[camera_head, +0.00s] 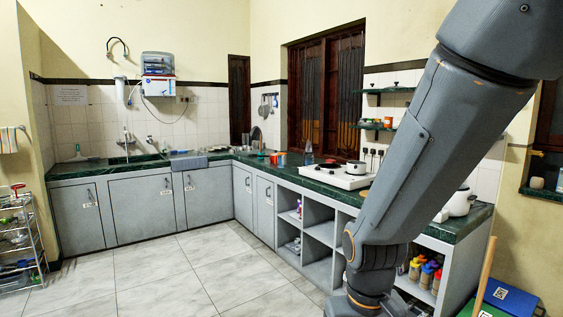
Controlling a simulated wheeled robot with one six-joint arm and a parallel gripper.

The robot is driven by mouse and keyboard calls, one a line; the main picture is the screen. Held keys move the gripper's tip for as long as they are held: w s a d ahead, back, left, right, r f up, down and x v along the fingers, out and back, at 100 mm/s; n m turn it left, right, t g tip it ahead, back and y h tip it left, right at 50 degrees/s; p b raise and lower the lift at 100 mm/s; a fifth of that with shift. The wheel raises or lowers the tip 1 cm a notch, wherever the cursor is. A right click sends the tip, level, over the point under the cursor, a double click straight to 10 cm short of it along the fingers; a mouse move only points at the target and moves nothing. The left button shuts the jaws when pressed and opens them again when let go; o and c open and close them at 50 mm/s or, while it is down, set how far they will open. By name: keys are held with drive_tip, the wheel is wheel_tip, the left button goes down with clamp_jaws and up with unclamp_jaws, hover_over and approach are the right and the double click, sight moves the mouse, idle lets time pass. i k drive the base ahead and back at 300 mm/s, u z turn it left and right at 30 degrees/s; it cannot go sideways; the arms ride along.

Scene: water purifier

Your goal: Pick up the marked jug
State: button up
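I cannot make out a jug with a clear mark in this view. Small vessels stand on the green counter (225,154), among them a bluish bottle-like item (308,153) near the window and red items near the corner; they are too small to identify. A white pot-like vessel (460,203) stands at the right end of the counter, just right of my arm. My arm comes down from the upper right and hides part of the counter and shelves. My gripper is outside the picture.
A white stove (336,177) with a pot sits on the right counter. Open cubbies (318,228) lie below. A water purifier (158,75) hangs on the back wall. A wire rack (22,240) stands at left. A wooden stick (485,275) leans at right. The tiled floor (170,270) is clear.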

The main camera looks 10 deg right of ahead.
sight(282, 156)
drive_tip(key=u, duration=0.15)
drive_tip(key=i, duration=0.8)
drive_tip(key=u, duration=0.4)
drive_tip(key=i, duration=3.55)
drive_tip(key=z, duration=0.75)
drive_tip(key=i, duration=1.3)
drive_tip(key=z, duration=0.15)
